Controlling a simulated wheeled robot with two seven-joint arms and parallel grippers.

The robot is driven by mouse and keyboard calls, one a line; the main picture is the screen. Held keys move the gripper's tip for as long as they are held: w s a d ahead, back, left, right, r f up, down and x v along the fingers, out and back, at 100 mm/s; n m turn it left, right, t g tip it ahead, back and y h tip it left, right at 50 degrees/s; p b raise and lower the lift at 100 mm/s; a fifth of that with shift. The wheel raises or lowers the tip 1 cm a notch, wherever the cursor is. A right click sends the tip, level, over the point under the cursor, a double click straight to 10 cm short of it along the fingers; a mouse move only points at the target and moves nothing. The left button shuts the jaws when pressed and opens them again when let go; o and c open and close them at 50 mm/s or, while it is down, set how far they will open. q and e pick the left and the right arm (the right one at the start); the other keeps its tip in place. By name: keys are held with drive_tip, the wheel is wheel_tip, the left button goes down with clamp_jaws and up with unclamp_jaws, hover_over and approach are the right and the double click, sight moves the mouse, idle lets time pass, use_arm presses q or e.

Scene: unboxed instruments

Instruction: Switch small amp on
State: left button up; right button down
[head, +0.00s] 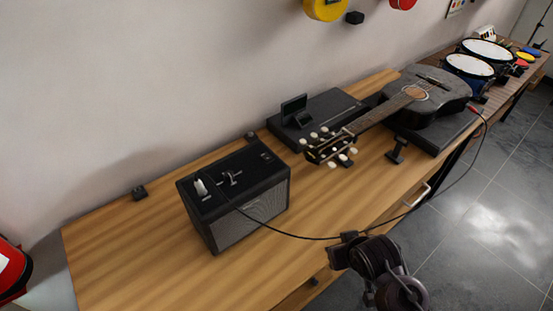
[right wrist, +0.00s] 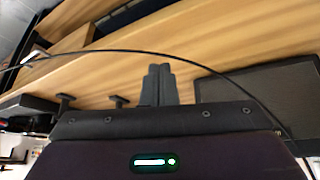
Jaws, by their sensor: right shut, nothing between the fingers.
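The small amp (head: 250,218) is a black box with a grey grille front, upright on the wooden table. Its top panel (head: 222,207) carries a pale white part (head: 201,187) and small metal fittings; whether a switch there is on or off is too small to tell. My right gripper (head: 348,237) is at the table's front edge, to the right of the amp and apart from it. In the right wrist view its fingers (right wrist: 157,84) are shut and empty, with a dark panel, apparently the amp (right wrist: 262,92), to their right. My left gripper is not in view.
A black cable (head: 300,237) runs from the amp past my right gripper toward the guitar (head: 428,97). A black case (head: 318,117) lies behind the guitar's headstock. Drums (head: 470,67) stand at the far right. The wooden table (head: 110,250) is largely clear left of the amp.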

sight(274, 166)
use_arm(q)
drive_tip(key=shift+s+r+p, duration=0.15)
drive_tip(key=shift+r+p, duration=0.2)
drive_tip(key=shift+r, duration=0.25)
use_arm(e)
drive_tip(key=w+a+r+n+t+y, duration=0.2)
drive_tip(key=w+a+r, duration=0.3)
drive_tip(key=r, duration=0.4)
drive_tip(key=w+a+r+n+t+y, duration=0.2)
drive_tip(key=w+a+r+y, duration=0.3)
drive_tip(key=w+r, duration=0.3)
drive_tip(key=shift+a+r+n+t, duration=0.35)
drive_tip(key=shift+r+t, duration=0.25)
drive_tip(key=shift+r, duration=0.3)
drive_tip(key=shift+a, duration=0.1)
